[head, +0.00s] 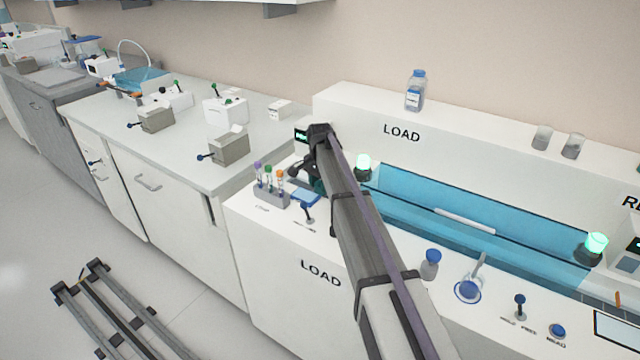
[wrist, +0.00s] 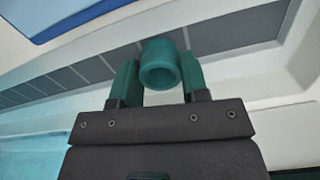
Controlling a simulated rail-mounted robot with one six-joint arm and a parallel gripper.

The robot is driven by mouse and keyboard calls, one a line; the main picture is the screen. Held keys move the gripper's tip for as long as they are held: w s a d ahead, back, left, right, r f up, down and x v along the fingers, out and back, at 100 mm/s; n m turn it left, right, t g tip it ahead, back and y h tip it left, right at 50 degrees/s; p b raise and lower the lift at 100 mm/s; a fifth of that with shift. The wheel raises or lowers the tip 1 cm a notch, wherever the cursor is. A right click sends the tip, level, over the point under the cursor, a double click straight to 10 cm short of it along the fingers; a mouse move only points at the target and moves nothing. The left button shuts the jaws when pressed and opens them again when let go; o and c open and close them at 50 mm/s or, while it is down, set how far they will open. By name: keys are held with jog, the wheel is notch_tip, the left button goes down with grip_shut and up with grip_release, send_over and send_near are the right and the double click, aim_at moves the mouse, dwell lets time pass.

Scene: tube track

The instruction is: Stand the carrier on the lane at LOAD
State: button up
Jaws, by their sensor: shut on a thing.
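The carrier (wrist: 160,66) is a short teal cylinder with a round opening in its end. In the wrist view it sits between the two teal fingers of my gripper (wrist: 158,84), which is shut on it. Behind it runs the lane (wrist: 62,78), a strip of dark grey tiles along a pale channel. I cannot tell whether the carrier touches the lane. In the head view my gripper is at the left end of the trough, near the LOAD sign (head: 402,133), and my arm hides most of it and the carrier.
A lit green lamp (head: 363,166) stands just right of my gripper. A rack of capped tubes (head: 271,194) and a small lever (head: 308,213) stand on the front ledge. The blue trough (head: 440,200) stretches right to a second green lamp (head: 594,247). A bottle (head: 415,92) stands on the back ledge.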

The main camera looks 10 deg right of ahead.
jog(key=shift+f, duration=0.2)
jog(key=o, duration=0.8)
jog(key=shift+r, duration=0.1)
notch_tip(320, 180, up, 11)
jog(key=p, duration=1)
jog(key=shift+f+p, duration=0.2)
jog(key=shift+p, duration=0.1)
